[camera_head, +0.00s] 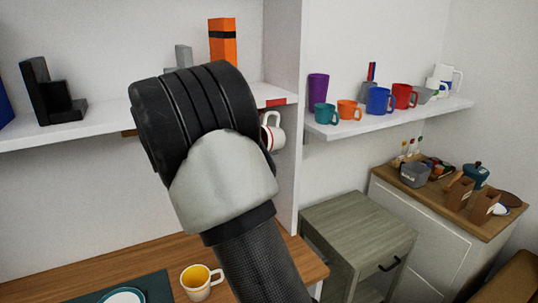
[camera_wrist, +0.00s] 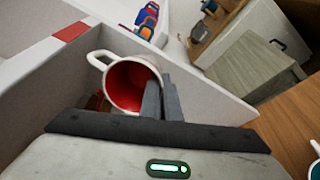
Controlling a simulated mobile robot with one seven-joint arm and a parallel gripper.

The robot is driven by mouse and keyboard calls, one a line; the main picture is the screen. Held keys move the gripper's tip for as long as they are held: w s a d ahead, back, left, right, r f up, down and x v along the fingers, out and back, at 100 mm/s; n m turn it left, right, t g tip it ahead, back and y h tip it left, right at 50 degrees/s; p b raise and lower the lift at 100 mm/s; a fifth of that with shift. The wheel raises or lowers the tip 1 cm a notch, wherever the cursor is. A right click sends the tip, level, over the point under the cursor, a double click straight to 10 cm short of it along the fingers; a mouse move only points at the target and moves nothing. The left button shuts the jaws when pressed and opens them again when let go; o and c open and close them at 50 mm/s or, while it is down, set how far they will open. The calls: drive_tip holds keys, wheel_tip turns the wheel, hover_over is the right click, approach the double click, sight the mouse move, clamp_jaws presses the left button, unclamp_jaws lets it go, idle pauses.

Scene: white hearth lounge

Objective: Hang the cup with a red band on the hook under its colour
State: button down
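The white cup with a red band (camera_head: 272,134) shows beside my arm, below the shelf edge, partly hidden. In the wrist view the cup (camera_wrist: 132,72) is tilted, its red inside and mouth facing the camera and its handle to the upper left. My gripper (camera_wrist: 162,98) is shut on the cup's wall at the right side of the rim. A red colour mark (camera_head: 276,102) is on the shelf's front edge just above the cup; it also shows in the wrist view (camera_wrist: 70,31). The hook is hidden, so I cannot tell whether the handle touches it.
A white upright panel (camera_head: 286,170) stands close to the right of the cup. A yellow-lined cup (camera_head: 201,281) stands on the wooden top below. The right shelf (camera_head: 390,122) holds several coloured cups. A grey-green cabinet (camera_head: 358,228) stands below it.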

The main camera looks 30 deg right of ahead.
drive_tip(key=w+f, duration=0.1)
drive_tip(key=w, duration=0.9)
drive_tip(key=shift+w+a+f, duration=0.2)
drive_tip(key=shift+w+f, duration=0.05)
drive_tip(key=shift+f, duration=0.1)
idle(0.6)
idle(0.9)
drive_tip(key=c, duration=1.9)
unclamp_jaws()
drive_tip(key=shift+a, duration=0.15)
drive_tip(key=shift+b+v, duration=0.35)
drive_tip(key=shift+v, duration=3)
